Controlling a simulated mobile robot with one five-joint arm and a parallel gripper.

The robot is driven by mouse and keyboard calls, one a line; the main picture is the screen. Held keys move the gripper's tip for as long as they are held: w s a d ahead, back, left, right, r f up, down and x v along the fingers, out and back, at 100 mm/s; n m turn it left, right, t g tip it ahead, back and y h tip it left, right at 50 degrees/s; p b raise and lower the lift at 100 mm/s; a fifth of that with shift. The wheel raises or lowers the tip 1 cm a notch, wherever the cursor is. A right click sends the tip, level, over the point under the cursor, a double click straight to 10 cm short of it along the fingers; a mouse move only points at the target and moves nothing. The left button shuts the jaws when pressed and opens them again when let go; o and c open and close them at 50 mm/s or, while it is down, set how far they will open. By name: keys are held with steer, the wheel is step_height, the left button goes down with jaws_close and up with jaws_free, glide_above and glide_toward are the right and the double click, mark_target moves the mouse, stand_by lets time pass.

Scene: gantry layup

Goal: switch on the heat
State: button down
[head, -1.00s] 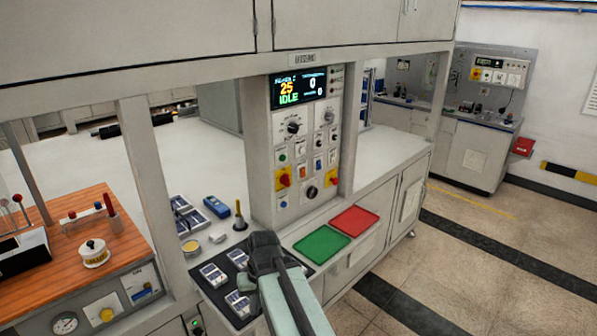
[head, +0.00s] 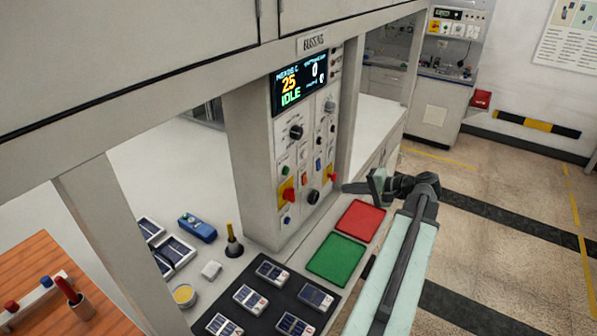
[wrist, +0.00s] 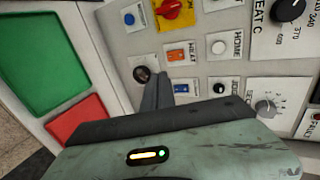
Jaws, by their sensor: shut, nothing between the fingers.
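The control panel (head: 303,150) stands on a column above the counter. Its display (head: 300,85) reads 25 and IDLE. In the wrist view an orange rocker switch (wrist: 181,55) labelled HEAT sits on the panel, and a blue rocker (wrist: 181,86) sits below it. I cannot tell which way the orange rocker is set. My gripper (head: 346,188) is shut and empty, in front of the panel's lower right. In the wrist view my gripper's fingers (wrist: 161,76) appear between the black knob and the blue rocker, below the HEAT switch. Contact cannot be told.
A red-and-yellow rotary switch (wrist: 172,10) and a black knob (wrist: 144,74) are close by on the panel. Green (head: 337,259) and red (head: 361,220) pads lie on the counter. Several small modules lie on a black mat (head: 262,318). Floor is open at right.

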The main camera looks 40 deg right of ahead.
steer(key=shift+w+d+r, duration=0.15)
steer(key=shift+d+r, duration=0.05)
steer(key=shift+r, duration=0.1)
steer(key=b, duration=0.5)
glide_toward(305, 179)
steer(key=w+a+f, duration=0.1)
steer(key=w+f, duration=0.4)
steer(key=shift+w+a+r, duration=0.15)
steer(key=shift+w, duration=0.05)
